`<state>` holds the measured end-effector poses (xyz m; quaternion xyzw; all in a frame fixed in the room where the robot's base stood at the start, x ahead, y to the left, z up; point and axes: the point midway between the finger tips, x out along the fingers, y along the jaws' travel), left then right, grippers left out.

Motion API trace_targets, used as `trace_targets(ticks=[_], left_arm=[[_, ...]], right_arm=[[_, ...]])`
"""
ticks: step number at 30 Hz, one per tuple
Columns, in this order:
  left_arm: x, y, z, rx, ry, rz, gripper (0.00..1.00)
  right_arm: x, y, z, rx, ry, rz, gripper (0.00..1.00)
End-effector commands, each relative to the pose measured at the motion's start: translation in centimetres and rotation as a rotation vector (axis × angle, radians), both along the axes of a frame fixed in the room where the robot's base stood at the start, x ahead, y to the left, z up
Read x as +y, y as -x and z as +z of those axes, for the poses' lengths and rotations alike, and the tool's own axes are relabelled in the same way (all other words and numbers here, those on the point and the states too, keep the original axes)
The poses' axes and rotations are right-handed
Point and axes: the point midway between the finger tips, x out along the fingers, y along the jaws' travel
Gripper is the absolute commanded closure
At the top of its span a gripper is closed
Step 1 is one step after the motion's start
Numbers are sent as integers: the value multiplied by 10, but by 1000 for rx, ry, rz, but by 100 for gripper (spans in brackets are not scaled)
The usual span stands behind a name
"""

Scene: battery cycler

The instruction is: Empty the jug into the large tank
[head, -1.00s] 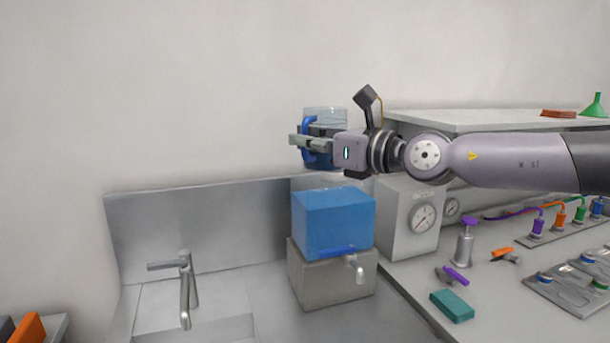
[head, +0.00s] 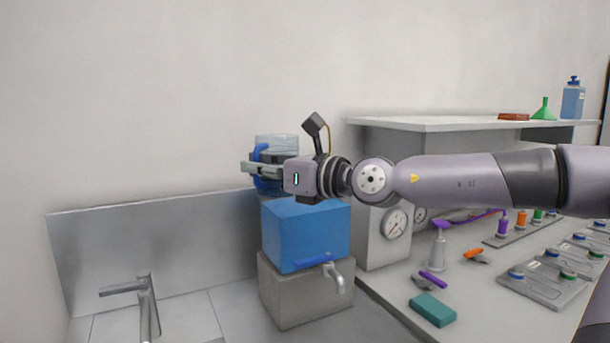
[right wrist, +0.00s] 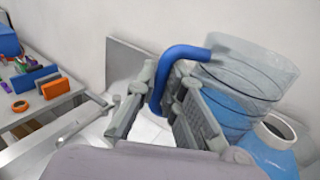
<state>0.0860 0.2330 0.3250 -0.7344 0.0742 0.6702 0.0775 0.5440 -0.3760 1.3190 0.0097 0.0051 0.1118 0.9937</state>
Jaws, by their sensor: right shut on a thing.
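The jug (head: 277,143) is clear with blue liquid in its lower part and a blue handle. It looks about upright. My right gripper (head: 262,168) is shut on the handle and hides part of the jug. In the right wrist view the handle (right wrist: 180,56) passes between the fingers, and the jug (right wrist: 238,90) is at upper right. The large tank (head: 305,234) is a blue box with a tap, just below the jug. Its round, pale-rimmed opening shows beside the jug in the right wrist view (right wrist: 279,132). My left gripper is out of view.
The tank stands on a grey block (head: 300,295) beside a sink with a faucet (head: 146,300). To the right, a gauge box (head: 385,235) and a shelf (head: 440,124) stand close to my arm. A teal block (head: 433,309) and small tools lie on the bench.

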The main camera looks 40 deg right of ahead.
Motion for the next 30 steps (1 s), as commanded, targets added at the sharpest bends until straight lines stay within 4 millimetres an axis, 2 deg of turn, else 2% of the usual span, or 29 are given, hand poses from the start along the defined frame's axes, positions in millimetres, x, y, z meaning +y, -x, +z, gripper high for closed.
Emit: trace_targets(ticks=[1,21,30], left_arm=[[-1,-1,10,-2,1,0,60],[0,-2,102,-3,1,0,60],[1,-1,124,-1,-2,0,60]], right_arm=[[-1,0,9,1,-11,-1,100],[-26,-10,56,123,-309,-4,100],[-42,-16,59,179,-449,-4,100]])
